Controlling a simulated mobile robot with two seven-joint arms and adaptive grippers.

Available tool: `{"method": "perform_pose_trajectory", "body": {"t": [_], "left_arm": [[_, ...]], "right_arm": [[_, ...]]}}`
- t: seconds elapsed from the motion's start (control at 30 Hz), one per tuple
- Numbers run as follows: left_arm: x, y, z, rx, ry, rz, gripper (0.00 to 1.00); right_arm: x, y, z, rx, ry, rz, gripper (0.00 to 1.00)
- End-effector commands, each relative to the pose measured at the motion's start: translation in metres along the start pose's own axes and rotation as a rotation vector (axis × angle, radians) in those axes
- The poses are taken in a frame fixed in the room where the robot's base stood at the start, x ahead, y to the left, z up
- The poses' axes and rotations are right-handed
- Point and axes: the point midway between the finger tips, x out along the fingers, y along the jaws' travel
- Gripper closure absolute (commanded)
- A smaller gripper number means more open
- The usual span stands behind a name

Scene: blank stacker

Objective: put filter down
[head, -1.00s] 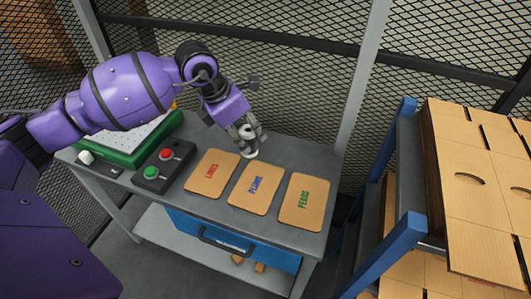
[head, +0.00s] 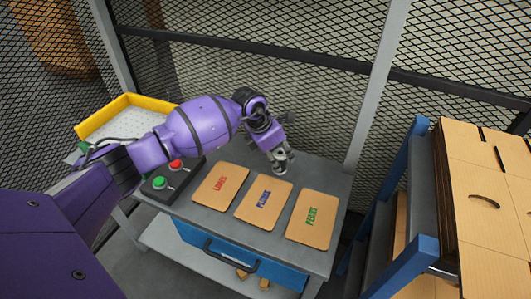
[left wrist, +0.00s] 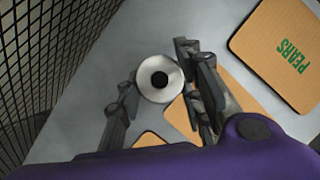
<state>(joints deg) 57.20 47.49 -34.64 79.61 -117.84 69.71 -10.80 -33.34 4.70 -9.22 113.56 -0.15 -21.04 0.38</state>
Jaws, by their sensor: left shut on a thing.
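The filter is a round, pale metal piece with a dark centre hole (left wrist: 172,92), seen end-on between the fingers in the left wrist view. My left gripper (left wrist: 156,80) is shut on it. In the head view my left gripper (head: 279,158) is low over the grey table (head: 322,172), behind the PLUMS card (head: 263,212). The filter's lower end is at or just above the tabletop; I cannot tell whether it touches. My right gripper is out of view.
A button box (head: 160,186) and a yellow-rimmed tray (head: 128,100) are at left. A blue rack with cardboard (head: 485,170) stands right. Tabletop behind PEARS is clear.

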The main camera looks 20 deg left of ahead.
Motion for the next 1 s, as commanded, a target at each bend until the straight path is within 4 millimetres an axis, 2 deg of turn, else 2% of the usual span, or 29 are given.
{"method": "perform_pose_trajectory", "body": {"t": [0.33, 0.37, 0.5, 0.83, 1.0], "left_arm": [[0.002, 0.001, 0.0, 0.001, -0.003, 0.002, 0.95], [0.002, 0.001, 0.0, 0.001, -0.002, 0.002, 0.64], [0.001, 0.001, 0.0, 0.001, -0.003, 0.002, 0.47], [-0.001, 0.001, 0.002, 0.001, -0.004, 0.003, 0.47], [-0.021, 0.003, 0.003, 0.002, -0.006, 0.007, 0.47]], "right_arm": [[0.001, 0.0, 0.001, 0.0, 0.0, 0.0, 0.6], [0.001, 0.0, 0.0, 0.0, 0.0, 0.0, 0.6], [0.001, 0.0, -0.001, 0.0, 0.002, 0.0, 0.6], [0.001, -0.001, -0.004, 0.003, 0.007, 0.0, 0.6], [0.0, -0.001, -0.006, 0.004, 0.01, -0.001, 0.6]]}}
